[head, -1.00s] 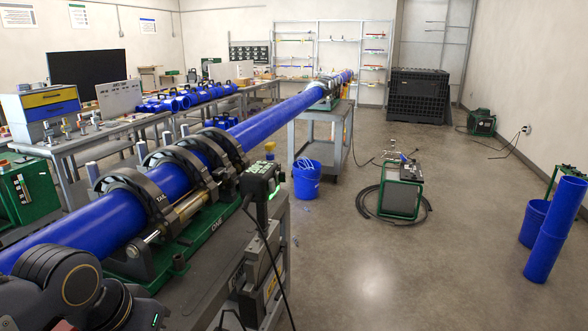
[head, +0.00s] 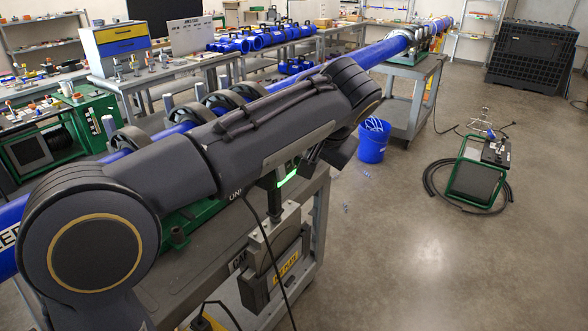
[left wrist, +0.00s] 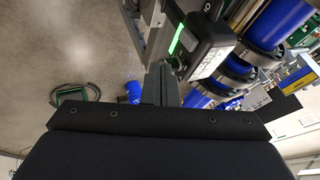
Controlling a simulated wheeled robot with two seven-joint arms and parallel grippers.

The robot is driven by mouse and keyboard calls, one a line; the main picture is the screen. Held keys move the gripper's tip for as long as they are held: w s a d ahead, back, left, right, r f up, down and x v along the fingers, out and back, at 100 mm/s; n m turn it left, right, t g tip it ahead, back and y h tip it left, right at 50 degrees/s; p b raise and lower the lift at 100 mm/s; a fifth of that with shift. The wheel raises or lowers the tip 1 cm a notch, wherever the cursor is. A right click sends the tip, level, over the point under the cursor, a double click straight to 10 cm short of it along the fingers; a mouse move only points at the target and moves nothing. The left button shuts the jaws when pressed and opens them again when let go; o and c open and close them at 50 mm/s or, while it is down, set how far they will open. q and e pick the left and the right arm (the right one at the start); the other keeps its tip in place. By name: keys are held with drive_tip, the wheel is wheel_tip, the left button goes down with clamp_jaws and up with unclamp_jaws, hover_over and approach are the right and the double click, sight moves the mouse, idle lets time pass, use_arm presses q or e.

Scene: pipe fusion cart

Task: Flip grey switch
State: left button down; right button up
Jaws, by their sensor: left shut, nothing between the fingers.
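The grey switch cannot be made out for certain. The dark control box (left wrist: 208,45) with a green light strip and a pale panel shows in the left wrist view. In the head view my left arm hides most of this box, and only its green glow (head: 288,176) shows below the arm. My left gripper (left wrist: 161,84) is shut and empty, its fingers just left of the box's lower edge in the wrist view. In the head view the gripper (head: 322,158) hangs from the arm's end beside the box, its tips hard to see. My right gripper is not in view.
The long blue pipe (head: 375,53) runs through black clamps (head: 220,103) on the cart behind my arm. A cable (head: 268,250) hangs at the cart's front. A blue bucket (head: 372,143) and a green-framed unit (head: 480,178) stand on the floor, with open floor at right.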

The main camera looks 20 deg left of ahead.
sight(281, 172)
use_arm(q)
drive_tip(key=w+a+f+p, duration=0.2)
drive_tip(key=w+a+f, duration=0.4)
drive_tip(key=f, duration=0.3)
drive_tip(key=shift+a, duration=0.3)
drive_tip(key=shift+w, duration=0.1)
